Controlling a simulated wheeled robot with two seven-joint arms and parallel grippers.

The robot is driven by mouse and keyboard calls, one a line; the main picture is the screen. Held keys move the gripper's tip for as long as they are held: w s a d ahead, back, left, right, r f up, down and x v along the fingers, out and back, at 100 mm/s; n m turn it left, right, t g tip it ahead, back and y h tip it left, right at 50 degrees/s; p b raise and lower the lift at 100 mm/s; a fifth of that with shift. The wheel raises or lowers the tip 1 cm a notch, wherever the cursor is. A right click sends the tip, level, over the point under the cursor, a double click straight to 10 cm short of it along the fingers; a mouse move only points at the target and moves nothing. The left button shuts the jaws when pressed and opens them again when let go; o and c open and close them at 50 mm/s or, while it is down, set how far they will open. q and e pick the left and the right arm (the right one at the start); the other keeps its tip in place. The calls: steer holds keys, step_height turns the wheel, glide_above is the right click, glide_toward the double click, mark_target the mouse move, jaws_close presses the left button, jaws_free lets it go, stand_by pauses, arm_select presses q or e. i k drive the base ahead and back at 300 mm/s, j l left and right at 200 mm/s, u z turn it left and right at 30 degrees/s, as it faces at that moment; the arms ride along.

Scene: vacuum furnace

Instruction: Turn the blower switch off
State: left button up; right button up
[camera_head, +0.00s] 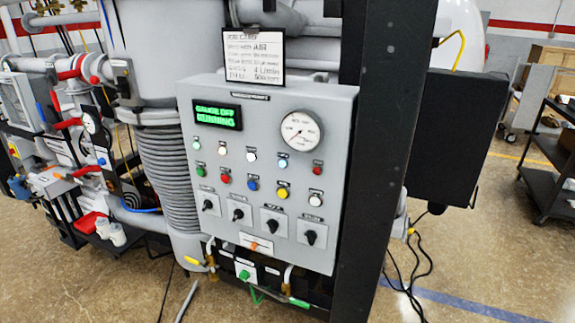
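A grey control panel (345,120) faces me in the middle of the view. Along its lower part is a slanting row of black rotary switches on pale square plates: the leftmost switch (208,205), the second switch (238,214), the third switch (272,225) and the rightmost switch (311,238). Their labels are too small to read, so I cannot tell which one is the blower switch. The green display (217,115) seems to read "GAUGE OFF" and "RUNNING". Neither of my grippers is in view.
Coloured buttons and lamps (252,184) and a round gauge (301,131) sit above the switches. A job card (254,56) stands on top. A dark post (375,150) borders the panel's right side. Valves and hoses hang below. A black cart (555,165) stands far right; floor between is mostly clear.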

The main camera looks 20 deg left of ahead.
mark_target(207, 205)
steer(key=u, duration=1.15)
